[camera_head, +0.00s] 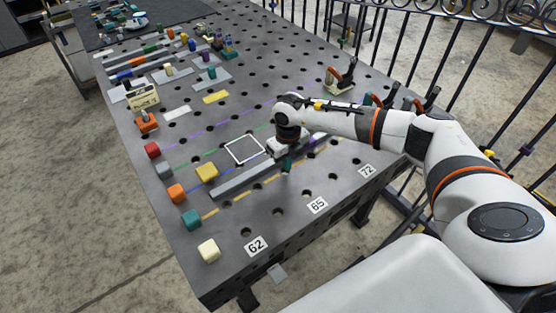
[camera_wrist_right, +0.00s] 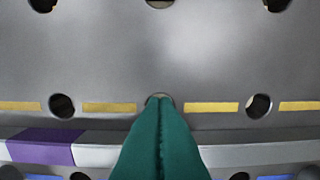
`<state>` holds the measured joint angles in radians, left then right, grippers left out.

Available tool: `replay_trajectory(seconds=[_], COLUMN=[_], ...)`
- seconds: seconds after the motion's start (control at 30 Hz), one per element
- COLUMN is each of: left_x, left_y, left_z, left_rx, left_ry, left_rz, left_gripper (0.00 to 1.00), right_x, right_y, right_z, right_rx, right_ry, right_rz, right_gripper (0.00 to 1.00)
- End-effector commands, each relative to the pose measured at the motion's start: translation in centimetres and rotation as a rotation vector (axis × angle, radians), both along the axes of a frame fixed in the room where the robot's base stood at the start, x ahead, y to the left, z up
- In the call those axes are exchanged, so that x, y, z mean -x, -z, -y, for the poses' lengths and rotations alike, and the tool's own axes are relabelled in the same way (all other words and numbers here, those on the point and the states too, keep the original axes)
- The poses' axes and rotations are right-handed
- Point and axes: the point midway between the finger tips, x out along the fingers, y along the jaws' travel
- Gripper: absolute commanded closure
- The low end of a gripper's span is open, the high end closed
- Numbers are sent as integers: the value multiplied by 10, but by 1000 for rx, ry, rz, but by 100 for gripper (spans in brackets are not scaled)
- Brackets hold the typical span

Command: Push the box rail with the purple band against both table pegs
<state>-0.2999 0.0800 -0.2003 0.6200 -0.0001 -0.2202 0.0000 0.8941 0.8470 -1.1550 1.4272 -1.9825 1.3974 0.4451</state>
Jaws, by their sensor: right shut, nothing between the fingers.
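The grey box rail (camera_head: 240,178) lies slantwise on the table, partly hidden by my right gripper. My right gripper (camera_head: 287,164) has teal fingers (camera_wrist_right: 160,135), shut and empty. They point down at the rail's near side, by the yellow dashed line; whether they touch it I cannot tell. I cannot make out the two table pegs. My left gripper is not in view.
Coloured blocks, such as an orange one (camera_head: 176,193) and a teal one (camera_head: 191,220), stand along the left edge. A yellow block (camera_head: 207,173) is near the rail's left end. A white square outline (camera_head: 245,150) lies beyond the rail. Toggle clamps (camera_head: 341,78) stand at the right edge.

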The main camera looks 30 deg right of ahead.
Motion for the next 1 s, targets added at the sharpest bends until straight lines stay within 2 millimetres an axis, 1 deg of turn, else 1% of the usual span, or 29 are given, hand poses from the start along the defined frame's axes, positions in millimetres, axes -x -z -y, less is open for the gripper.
replay_trajectory(seconds=[0.73,1.0], left_x=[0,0], left_y=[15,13], left_z=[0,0], left_rx=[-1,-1], left_ry=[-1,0], left_rz=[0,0], left_gripper=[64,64], right_x=[0,0], right_y=[19,15], right_z=[0,0], right_rx=[0,0], right_ry=[0,0], right_rz=[0,0], right_gripper=[100,100])
